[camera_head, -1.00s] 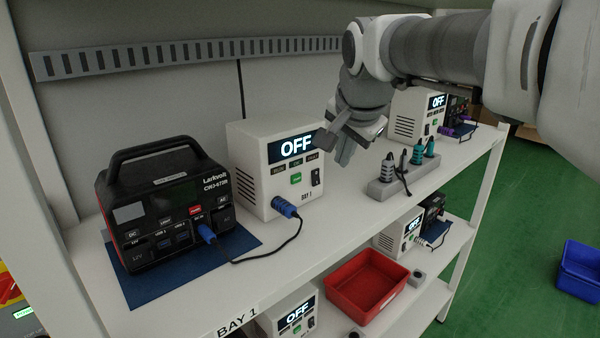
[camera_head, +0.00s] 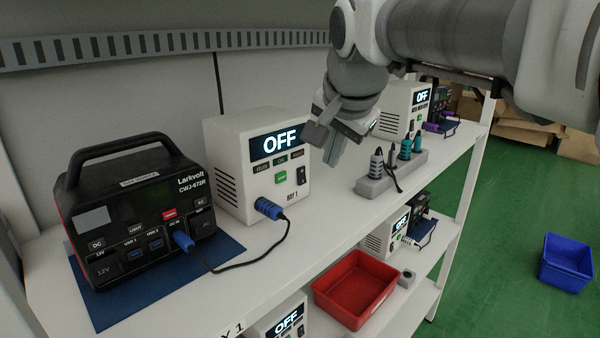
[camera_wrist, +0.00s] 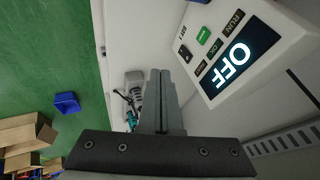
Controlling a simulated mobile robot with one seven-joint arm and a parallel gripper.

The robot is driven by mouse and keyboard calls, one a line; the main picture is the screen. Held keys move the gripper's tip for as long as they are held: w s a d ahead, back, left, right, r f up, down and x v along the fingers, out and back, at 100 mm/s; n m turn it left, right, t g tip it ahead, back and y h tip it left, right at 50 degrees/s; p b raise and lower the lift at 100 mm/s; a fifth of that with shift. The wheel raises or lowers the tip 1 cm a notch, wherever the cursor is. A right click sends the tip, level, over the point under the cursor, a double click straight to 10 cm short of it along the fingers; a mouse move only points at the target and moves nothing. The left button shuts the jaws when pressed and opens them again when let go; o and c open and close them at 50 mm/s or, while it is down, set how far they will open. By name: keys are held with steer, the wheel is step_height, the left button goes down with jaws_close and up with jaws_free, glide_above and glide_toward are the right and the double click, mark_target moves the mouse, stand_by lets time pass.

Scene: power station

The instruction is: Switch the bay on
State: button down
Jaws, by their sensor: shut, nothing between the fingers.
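The white BAY 1 box (camera_head: 228,168) stands on the upper shelf, with its display (camera_head: 279,141) reading OFF. A green button (camera_head: 281,177) and a black rocker switch (camera_head: 301,177) are on its front. A blue plug (camera_head: 268,208) sits in its lower front, and a dark cable runs to the black Larkvolt power station (camera_head: 140,215) on the blue mat. My gripper (camera_head: 328,148) is shut and empty, in the air just right of the box's front. In the wrist view, my closed fingers (camera_wrist: 160,90) point past the box, whose OFF display (camera_wrist: 235,62) and rocker switch (camera_wrist: 186,53) show there.
A grey power strip (camera_head: 392,180) with several plugs lies right of the box. Another OFF box (camera_head: 402,110) stands farther along the shelf. Below are a red bin (camera_head: 354,290) and more OFF boxes. A blue bin (camera_head: 567,262) is on the green floor.

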mark_target(302, 176)
steer(key=x, duration=0.9)
steer(key=shift+w+f, duration=0.1)
steer(key=shift+f, duration=0.1)
steer(key=shift+w+a+f+p, duration=0.15)
steer(key=shift+w+a+p, duration=0.1)
steer(key=shift+w+a, duration=0.35)
steer(key=shift+w+a+f+p, duration=0.15)
steer(key=shift+w+a+p, duration=0.05)
steer(key=shift+w+a, duration=0.6)
steer(key=shift+w, duration=0.15)
steer(key=shift+f, duration=0.2)
steer(key=shift+f+b, duration=0.1)
steer(key=shift+b, duration=0.5)
steer(key=shift+w+a, duration=0.1)
